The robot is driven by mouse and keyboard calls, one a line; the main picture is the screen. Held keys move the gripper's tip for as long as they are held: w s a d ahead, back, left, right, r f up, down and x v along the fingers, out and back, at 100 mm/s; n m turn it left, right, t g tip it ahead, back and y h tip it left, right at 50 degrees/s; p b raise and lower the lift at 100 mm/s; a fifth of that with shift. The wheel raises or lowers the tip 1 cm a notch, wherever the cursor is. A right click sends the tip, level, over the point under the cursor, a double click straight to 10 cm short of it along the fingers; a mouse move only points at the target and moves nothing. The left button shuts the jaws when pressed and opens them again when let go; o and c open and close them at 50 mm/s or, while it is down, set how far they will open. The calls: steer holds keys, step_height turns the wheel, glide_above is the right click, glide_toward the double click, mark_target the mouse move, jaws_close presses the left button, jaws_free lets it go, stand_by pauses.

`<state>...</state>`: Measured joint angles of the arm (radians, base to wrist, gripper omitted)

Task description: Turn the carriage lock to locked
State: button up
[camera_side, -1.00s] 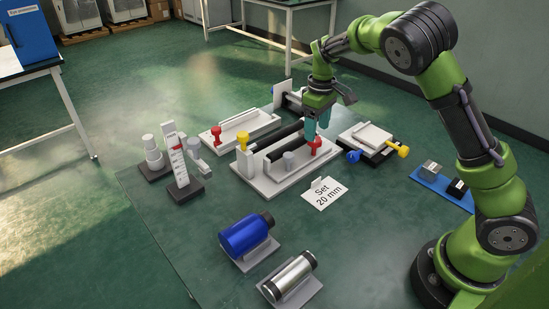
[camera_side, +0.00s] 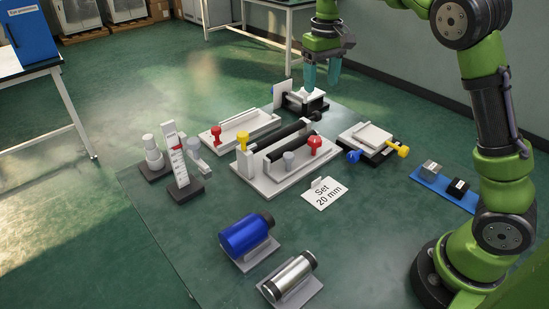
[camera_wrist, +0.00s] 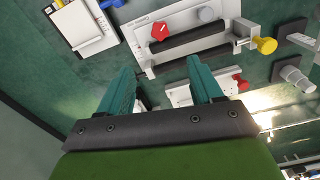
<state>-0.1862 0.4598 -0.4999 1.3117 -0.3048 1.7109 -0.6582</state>
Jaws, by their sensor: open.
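A white fixture (camera_side: 259,180) with dark rails stands mid-table. It carries a red knob (camera_side: 315,143), a grey knob (camera_side: 289,159) and a yellow knob (camera_side: 243,139). In the wrist view the red knob (camera_wrist: 160,31) shows a small pale mark on top. No label reads clearly, so I cannot tell which knob is the carriage lock or its setting. My gripper (camera_side: 321,75) is open and empty, raised above and behind the fixture, clear of the red knob. In the wrist view its teal fingers (camera_wrist: 162,68) are apart.
Another white fixture (camera_side: 238,129) with its own red knob (camera_side: 216,131) is behind left. A plate with blue and yellow knobs (camera_side: 370,136) is right. A "Set 20 mm" card (camera_side: 325,193), blue cylinder (camera_side: 244,236) and silver cylinder (camera_side: 288,278) are in front.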

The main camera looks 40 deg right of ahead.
mark_target(315, 139)
step_height(315, 139, down, 17)
steer(key=shift+r, duration=0.1)
steer(key=n, duration=0.3)
steer(key=shift+n, duration=0.4)
step_height(315, 139, up, 17)
steer(key=s+a+m+t+y, duration=0.1)
steer(key=s+a+m+t, duration=0.2)
steer(key=s, duration=0.8)
steer(key=s+a+m+t+y, duration=0.1)
steer(key=s+a+m+t, duration=0.2)
steer(key=s+a, duration=0.4)
steer(key=s+t, duration=0.1)
steer(key=s, duration=0.3)
steer(key=shift+a+r, duration=0.15)
steer(key=shift+r, duration=0.25)
